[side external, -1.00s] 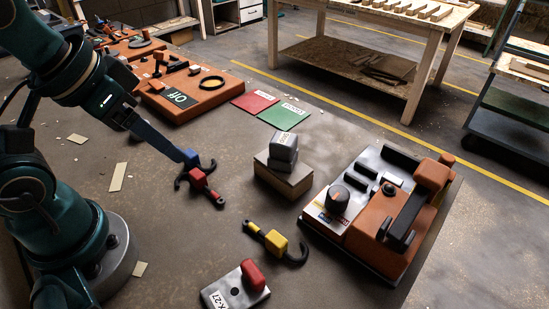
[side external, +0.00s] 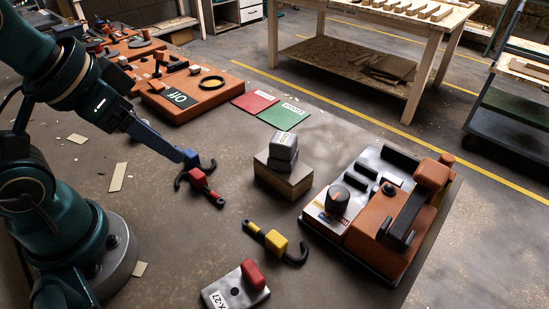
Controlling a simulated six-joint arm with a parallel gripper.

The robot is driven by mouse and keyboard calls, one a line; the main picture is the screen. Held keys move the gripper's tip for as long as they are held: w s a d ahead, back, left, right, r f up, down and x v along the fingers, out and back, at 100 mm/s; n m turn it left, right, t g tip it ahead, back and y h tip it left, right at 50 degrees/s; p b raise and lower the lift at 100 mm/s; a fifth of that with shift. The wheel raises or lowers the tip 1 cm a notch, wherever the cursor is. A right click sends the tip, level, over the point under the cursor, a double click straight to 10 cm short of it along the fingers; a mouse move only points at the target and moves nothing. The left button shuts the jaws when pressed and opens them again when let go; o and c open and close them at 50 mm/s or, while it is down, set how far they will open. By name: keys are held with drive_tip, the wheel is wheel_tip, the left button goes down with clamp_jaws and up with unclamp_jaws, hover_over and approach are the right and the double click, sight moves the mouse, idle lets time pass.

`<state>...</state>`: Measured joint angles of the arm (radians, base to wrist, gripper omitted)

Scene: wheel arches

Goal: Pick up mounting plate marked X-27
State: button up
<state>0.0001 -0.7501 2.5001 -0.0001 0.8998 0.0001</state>
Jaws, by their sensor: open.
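The mounting plate marked X-27 (side external: 236,292) lies on the floor-like grey work surface at the bottom centre of the side view. It is a flat grey plate with a dark hole, a white X-27 label and a raised red block on it. My gripper (side external: 190,158) is up and to the left of the plate, well apart from it. Its blue end is over or beside a red-and-black hook (side external: 198,182); the gap between them cannot be judged. My gripper is open, and I see nothing held in it.
A yellow-and-black hook (side external: 274,242) lies above the plate. A grey weight (side external: 283,147) sits on a wooden block (side external: 284,181). An orange-and-grey machine with a knob (side external: 372,228) stands at right. An orange panel marked OFF (side external: 194,100) and red and green cards (side external: 284,117) lie behind.

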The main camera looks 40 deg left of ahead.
drive_tip(key=n+g+h, duration=0.5)
drive_tip(key=g+h, duration=0.1)
drive_tip(key=h, duration=0.1)
approach(250, 268)
wheel_tip(250, 268, up, 3)
drive_tip(key=s+a, duration=0.1)
drive_tip(key=w+f+n+h, duration=0.1)
drive_tip(key=f+n+h, duration=0.1)
drive_tip(key=f+n, duration=0.1)
drive_tip(key=d+f+n+g+h, duration=0.1)
drive_tip(key=f+n+h, duration=0.1)
drive_tip(key=f+n, duration=0.1)
drive_tip(key=w+d+f+n+g+h, duration=0.1)
drive_tip(key=f+n+h, duration=0.1)
drive_tip(key=f+n, duration=0.1)
drive_tip(key=shift+w+n, duration=0.3)
drive_tip(key=shift+n, duration=0.1)
drive_tip(key=shift+s+d+f+n+g, duration=0.1)
drive_tip(key=shift+s+f+n+g, duration=0.2)
drive_tip(key=shift+s+f, duration=0.2)
drive_tip(key=shift+x, duration=2.5)
clamp_jaws()
